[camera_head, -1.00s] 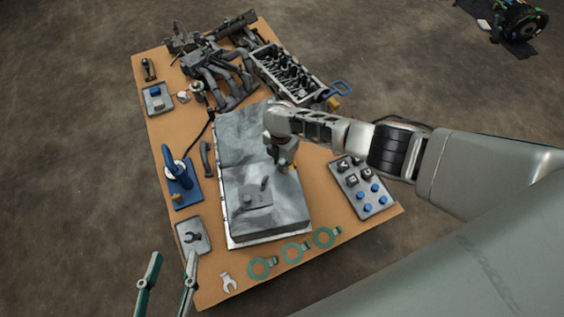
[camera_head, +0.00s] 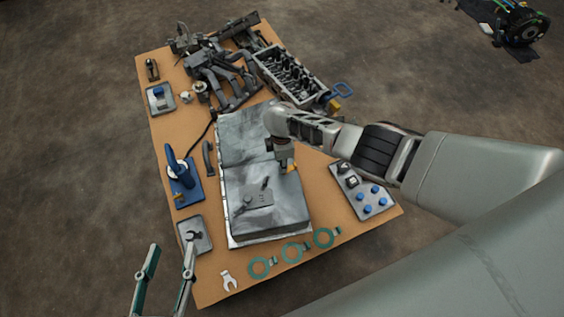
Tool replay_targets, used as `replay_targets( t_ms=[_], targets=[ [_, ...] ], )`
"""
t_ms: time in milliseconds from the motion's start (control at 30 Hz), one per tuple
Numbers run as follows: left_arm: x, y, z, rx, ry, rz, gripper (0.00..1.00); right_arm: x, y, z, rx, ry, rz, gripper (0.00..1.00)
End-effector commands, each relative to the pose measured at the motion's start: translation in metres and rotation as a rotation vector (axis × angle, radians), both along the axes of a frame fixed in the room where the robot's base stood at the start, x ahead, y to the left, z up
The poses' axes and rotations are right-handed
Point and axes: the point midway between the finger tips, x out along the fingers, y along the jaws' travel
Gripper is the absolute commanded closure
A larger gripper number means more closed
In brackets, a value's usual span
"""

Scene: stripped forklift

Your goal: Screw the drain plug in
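A large grey metal pan (camera_head: 235,150) lies on the wooden table, with a small raised plate and dark fittings (camera_head: 245,202) on its lower half. The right arm comes in from the right, and my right gripper (camera_head: 288,166) points down over the right side of the pan. Its fingers are small and mostly hidden by the wrist, so I cannot tell whether they hold anything. The drain plug cannot be made out for sure. My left gripper (camera_head: 168,280) is at the lower left, off the table's corner, with its two green-and-grey fingers spread and nothing between them.
Blue-capped parts sit in a tray (camera_head: 356,210) on the right. A blue tool stand (camera_head: 182,182) and a small tray (camera_head: 207,237) are on the left. Engine parts (camera_head: 222,75) crowd the far end.

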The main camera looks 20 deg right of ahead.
Motion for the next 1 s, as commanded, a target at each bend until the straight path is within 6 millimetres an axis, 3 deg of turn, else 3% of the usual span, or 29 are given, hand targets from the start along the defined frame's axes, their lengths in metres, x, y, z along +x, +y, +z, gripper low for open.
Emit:
replay_targets(
  t_ms=[100, 133, 167, 567, 1000],
  targets=[
    [0.000, 0.000, -0.001, 0.000, 0.001, 0.000, 0.60, -0.002, -0.001, -0.003, -0.001, 0.004, 0.000, 0.98],
    [0.000, 0.000, -0.001, 0.000, 0.001, 0.000, 0.60, -0.002, -0.001, -0.003, -0.001, 0.004, 0.001, 0.70],
    [0.000, 0.000, -0.001, 0.000, 0.001, 0.000, 0.60, -0.002, -0.001, -0.003, -0.001, 0.004, 0.001, 0.65],
    [0.000, -0.001, 0.001, -0.002, 0.000, 0.000, 0.60, 0.000, 0.000, 0.001, 0.000, 0.000, 0.004, 0.64],
    [0.010, 0.000, 0.031, -0.001, -0.057, 0.000, 0.60, 0.003, 0.000, 0.030, 0.001, -0.005, 0.004, 0.64]
  ],
)
